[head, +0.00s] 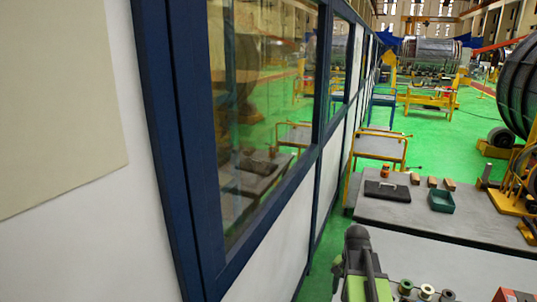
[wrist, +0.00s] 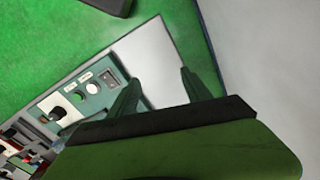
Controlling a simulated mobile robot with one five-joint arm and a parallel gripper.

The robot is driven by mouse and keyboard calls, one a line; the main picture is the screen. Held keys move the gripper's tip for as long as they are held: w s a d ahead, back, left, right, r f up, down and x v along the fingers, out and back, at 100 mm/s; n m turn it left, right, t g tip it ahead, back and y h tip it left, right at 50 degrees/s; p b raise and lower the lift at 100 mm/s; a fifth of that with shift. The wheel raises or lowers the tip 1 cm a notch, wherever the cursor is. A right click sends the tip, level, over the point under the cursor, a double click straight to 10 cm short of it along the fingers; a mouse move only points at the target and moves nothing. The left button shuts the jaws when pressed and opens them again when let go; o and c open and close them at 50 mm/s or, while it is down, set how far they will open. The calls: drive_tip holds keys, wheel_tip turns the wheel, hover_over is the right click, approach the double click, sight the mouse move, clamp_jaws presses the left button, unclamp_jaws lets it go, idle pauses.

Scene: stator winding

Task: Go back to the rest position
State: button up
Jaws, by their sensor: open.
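My gripper (wrist: 160,88) shows in the wrist view with its two dark green fingers apart and nothing between them. Its tips are over a pale grey bench top (wrist: 162,62), beside a teal control panel (wrist: 92,95) with knobs. Height above the bench cannot be told. In the head view, part of my green and dark grey arm (head: 362,268) is at the bottom centre, close to the partition; the finger tips cannot be made out there.
A blue-framed glass partition (head: 183,150) fills the left. Several wire spools (head: 427,291) stand at the bottom right. A grey platform (head: 400,208) beyond bears a black case (head: 386,190) and a teal bin (head: 441,201). A yellow-railed cart (head: 378,148) stands behind. Green floor (head: 440,150) lies open farther back.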

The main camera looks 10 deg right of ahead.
drive_tip(key=a+f+n+b, duration=0.1)
drive_tip(key=a+n, duration=0.4)
drive_tip(key=a, duration=0.7)
drive_tip(key=a+f+n+b, duration=0.2)
drive_tip(key=a+f+n, duration=0.2)
drive_tip(key=a, duration=0.7)
drive_tip(key=shift+a+n+b, duration=0.3)
drive_tip(key=shift+a+n, duration=0.1)
drive_tip(key=shift+n, duration=0.3)
drive_tip(key=shift+s, duration=0.1)
drive_tip(key=shift+c, duration=0.5)
